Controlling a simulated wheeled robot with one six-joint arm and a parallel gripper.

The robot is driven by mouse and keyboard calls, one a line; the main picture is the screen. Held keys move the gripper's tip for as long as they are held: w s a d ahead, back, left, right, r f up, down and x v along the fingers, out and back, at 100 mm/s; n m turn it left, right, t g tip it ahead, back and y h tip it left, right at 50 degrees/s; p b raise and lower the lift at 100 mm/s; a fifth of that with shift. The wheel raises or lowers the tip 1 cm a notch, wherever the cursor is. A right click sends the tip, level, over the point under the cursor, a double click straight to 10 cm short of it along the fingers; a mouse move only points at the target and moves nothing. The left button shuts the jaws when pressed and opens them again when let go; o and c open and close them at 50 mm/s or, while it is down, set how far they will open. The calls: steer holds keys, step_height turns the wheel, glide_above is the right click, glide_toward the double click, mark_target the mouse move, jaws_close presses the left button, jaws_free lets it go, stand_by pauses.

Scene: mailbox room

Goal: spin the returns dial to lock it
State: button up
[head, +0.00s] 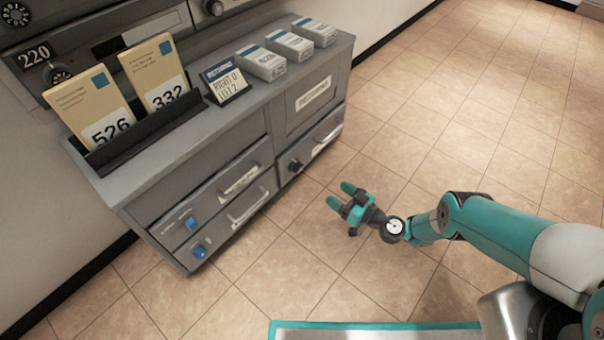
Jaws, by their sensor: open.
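A small black round dial (295,165) sits on the front of the lower right drawer (310,150) of a grey cabinet. A white label beside it is too small to read, so I cannot confirm that it says returns, and its turn position is not clear. My gripper (341,195) is open and empty, with teal fingertips pointing left toward the cabinet. It is in the air over the tiled floor, to the right of and lower in the picture than the dial, and apart from it.
The grey cabinet (200,150) carries tan envelopes (95,108) in a black rack, a small sign (226,84) and several white boxes (290,45). Drawer handles (248,207) and blue knobs (200,251) stick out from its front. The tiled floor (430,120) right of it is clear.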

steer(key=b, duration=1.1)
glide_toward(301, 169)
steer(key=x, duration=0.4)
steer(key=shift+f, duration=0.3)
steer(key=b+x, duration=0.1)
steer(key=b, duration=0.4)
steer(key=shift+w+a, duration=0.25)
steer(key=a+b, duration=0.1)
steer(key=b, duration=0.4)
steer(key=shift+w+r, duration=0.15)
steer(key=shift+r+b+x, duration=0.15)
steer(key=shift+b+x, duration=0.1)
steer(key=shift+x, duration=0.45)
steer(key=shift+r+b+x, duration=0.15)
steer(key=shift+b+x, duration=0.1)
steer(key=shift+x, duration=0.45)
steer(key=shift+c, duration=0.2)
steer(key=c, duration=0.9)
